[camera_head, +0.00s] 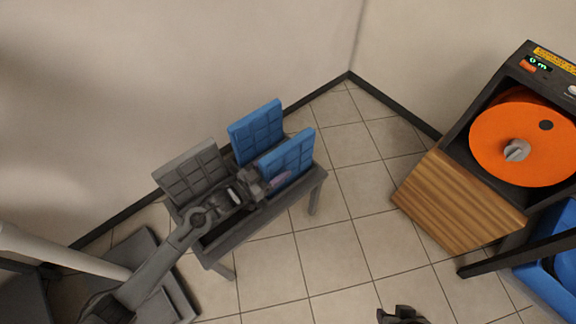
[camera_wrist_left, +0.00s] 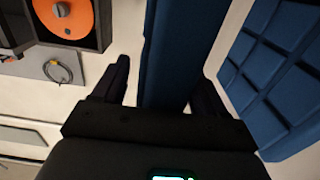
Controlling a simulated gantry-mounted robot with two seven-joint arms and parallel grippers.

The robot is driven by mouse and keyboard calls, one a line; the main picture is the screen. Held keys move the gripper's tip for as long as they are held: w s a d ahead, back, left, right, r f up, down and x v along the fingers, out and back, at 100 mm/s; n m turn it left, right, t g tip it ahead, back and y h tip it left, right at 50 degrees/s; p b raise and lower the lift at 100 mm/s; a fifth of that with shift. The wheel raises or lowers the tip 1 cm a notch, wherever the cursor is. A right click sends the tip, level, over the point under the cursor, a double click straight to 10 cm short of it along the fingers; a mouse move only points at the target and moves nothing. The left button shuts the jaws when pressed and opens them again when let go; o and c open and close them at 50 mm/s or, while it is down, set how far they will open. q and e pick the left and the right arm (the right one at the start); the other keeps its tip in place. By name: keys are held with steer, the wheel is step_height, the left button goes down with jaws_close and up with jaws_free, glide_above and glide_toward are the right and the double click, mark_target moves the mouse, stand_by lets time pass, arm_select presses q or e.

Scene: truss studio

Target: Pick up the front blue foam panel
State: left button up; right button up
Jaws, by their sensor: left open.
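The front blue foam panel (camera_head: 291,153) stands upright in a dark grey rack (camera_head: 236,240), its gridded face partly hidden by my left gripper. My left gripper (camera_head: 271,180) is at its near left side. In the left wrist view, the open fingers (camera_wrist_left: 157,90) lie on either side of a blue panel (camera_wrist_left: 172,45) seen nearly edge-on, with a gap at the left finger; contact on the right is unclear. A second blue panel (camera_head: 255,131) stands behind the front one. My right gripper (camera_head: 401,315) only just shows at the bottom edge; its jaws are unclear.
Grey panels (camera_head: 192,172) stand in the rack's left part. A cabinet with an orange disc (camera_head: 520,140) and a wooden front (camera_head: 455,205) is at the right, with a blue bin (camera_head: 545,270) below it. Tiled floor (camera_head: 345,240) between is clear. Walls are close behind the rack.

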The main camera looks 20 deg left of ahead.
arm_select(q)
steer(key=c, duration=1.1)
steer(key=shift+o, duration=0.2)
steer(key=shift+r, duration=0.1)
